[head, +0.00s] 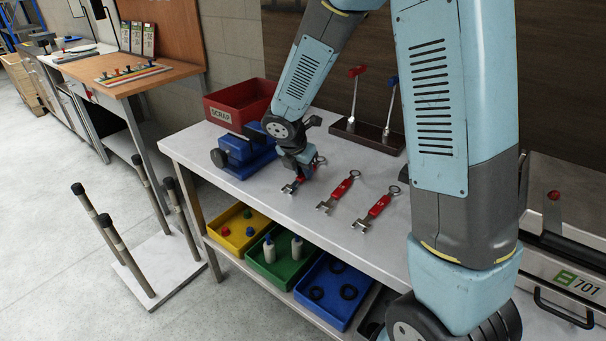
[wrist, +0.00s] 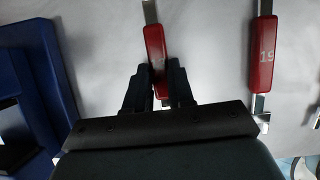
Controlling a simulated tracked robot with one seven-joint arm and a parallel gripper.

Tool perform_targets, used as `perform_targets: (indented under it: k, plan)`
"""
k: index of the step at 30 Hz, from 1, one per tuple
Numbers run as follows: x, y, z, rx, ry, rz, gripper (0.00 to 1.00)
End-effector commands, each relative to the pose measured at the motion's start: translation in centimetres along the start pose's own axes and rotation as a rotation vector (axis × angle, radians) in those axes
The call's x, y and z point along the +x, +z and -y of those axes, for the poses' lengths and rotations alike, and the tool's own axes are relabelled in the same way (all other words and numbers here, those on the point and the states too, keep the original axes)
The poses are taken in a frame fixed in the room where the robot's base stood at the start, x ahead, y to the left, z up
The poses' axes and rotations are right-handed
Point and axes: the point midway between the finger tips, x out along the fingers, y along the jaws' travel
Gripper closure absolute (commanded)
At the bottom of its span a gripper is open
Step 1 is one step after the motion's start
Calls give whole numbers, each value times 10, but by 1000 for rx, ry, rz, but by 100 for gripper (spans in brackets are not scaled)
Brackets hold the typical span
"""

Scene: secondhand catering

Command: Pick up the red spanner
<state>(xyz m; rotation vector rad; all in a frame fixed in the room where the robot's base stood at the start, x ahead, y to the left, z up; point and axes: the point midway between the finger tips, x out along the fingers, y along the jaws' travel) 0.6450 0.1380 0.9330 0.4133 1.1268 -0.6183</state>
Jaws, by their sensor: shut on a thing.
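Three red-handled spanners lie in a row on the grey bench top. My gripper (head: 301,172) is shut on the leftmost red spanner (head: 291,187), which it partly hides; I cannot tell whether this spanner still touches the bench. In the wrist view the held spanner (wrist: 155,45) stands between the two dark fingers of my gripper (wrist: 158,80). The middle spanner (head: 341,190) lies just to the right, and it also shows in the wrist view (wrist: 263,55) with the number 19 on its handle. The right spanner (head: 378,207) lies further right.
A blue vise (head: 245,152) stands close left of my gripper, and a red scrap bin (head: 240,100) behind it. A rack with red and blue-topped tools (head: 367,133) is at the back. Yellow, green and blue trays (head: 330,292) sit on the shelf below.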

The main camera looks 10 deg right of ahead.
Motion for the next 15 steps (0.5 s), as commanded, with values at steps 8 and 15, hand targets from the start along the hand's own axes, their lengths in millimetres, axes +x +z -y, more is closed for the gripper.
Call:
perform_targets:
  k: [8,15]
  plan:
    - [-14,7,0,2,2,2,100]
    - [-52,11,14,3,2,2,100]
